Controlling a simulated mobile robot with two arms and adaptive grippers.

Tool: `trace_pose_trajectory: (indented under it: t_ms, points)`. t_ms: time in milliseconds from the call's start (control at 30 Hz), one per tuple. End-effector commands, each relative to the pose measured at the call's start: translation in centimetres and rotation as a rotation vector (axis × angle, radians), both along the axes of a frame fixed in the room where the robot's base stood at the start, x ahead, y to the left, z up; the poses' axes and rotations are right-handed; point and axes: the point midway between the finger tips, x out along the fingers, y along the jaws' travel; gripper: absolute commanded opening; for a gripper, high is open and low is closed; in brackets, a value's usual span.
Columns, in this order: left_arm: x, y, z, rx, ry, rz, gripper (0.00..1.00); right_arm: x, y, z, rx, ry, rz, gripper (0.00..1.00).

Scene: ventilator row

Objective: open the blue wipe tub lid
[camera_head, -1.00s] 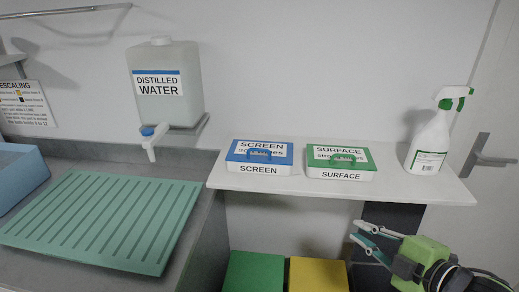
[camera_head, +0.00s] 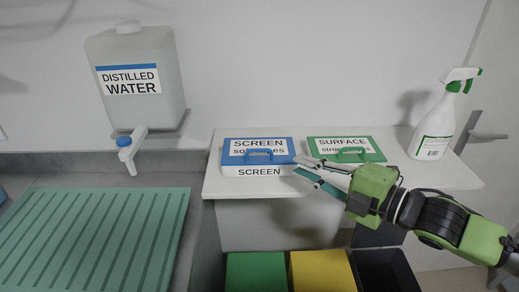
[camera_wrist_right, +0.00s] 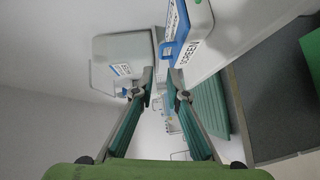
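The blue wipe tub lid (camera_head: 240,151), labelled SCREEN, lies flat and closed on its white tub (camera_head: 231,169) on the shelf, with a raised blue handle (camera_head: 262,155) on top. My right gripper (camera_head: 306,170) is just right of this tub, near its front right corner, its fingers spread and empty. In the right wrist view the gripper (camera_wrist_right: 163,92) is also open, and the blue lid (camera_wrist_right: 175,45) shows above the right finger. I cannot tell whether a finger touches the tub. My left gripper is not in view.
A green-lidded tub (camera_head: 372,151) labelled SURFACE stands right of the blue one, partly behind my gripper. A spray bottle (camera_head: 434,125) stands at the shelf's right end. A water container (camera_head: 137,75) hangs at left above a green ribbed mat (camera_head: 95,240). Green (camera_head: 256,272) and yellow (camera_head: 322,271) bins stand below.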

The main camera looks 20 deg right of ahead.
Motion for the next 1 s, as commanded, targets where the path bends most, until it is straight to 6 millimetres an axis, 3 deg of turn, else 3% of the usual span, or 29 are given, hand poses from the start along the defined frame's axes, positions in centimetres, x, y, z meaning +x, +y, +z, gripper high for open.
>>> trace_pose_trajectory:
  t_ms: [267, 1000]
  points:
    - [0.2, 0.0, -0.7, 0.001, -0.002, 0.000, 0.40, 1.5, 0.8, -0.2, -0.005, -0.004, -0.001, 0.14]
    - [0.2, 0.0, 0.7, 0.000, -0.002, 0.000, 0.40, 6.0, 3.3, -0.6, 0.001, -0.002, -0.002, 0.14]
